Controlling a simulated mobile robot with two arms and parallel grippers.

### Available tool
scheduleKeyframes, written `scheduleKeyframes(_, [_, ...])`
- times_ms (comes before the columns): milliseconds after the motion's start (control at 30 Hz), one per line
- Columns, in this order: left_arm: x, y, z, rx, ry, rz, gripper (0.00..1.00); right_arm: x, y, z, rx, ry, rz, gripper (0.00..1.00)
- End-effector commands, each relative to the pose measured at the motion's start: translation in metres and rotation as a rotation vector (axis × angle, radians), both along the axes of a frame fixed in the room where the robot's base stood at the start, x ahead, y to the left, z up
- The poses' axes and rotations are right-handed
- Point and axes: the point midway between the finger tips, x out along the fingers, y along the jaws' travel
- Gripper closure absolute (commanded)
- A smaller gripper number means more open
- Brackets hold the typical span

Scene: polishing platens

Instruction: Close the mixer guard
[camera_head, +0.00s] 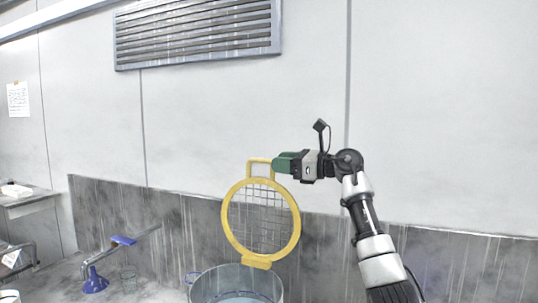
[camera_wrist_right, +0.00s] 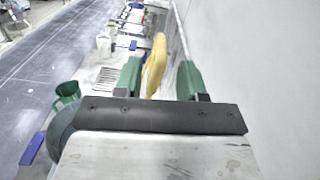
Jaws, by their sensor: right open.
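The mixer guard (camera_head: 231,230) is a yellow ring with a wire mesh and a rectangular yellow handle on top. It stands upright, raised above the bowl (camera_head: 203,287), whose mouth is uncovered in the head view. My right gripper (camera_head: 279,163), with green fingers, is at the guard's handle, coming from the right. In the right wrist view the guard's yellow edge (camera_wrist_right: 156,62) lies between the two parted fingers, nearer the left one. A gap shows on the right finger's side. My left gripper is in neither view.
A grey wall panel stands behind the guard. A side table (camera_head: 30,197) is at far left. The space right of the bowl looks clear.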

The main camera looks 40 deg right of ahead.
Motion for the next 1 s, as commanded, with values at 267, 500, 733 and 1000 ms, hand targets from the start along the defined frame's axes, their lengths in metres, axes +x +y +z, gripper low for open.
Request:
scheduleKeyframes(267, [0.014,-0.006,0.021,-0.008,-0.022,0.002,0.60,0.032,0.017,0.002,0.002,0.000,0.001,0.60])
scheduleKeyframes(500, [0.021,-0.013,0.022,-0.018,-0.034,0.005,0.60,0.036,0.019,0.000,-0.001,0.000,0.000,0.60])
scheduleKeyframes(733, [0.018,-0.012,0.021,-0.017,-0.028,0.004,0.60,0.036,0.019,0.000,0.000,0.000,0.000,0.77])
scheduleKeyframes(1000, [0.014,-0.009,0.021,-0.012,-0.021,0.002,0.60,0.036,0.019,0.000,0.000,0.000,0.000,1.00])
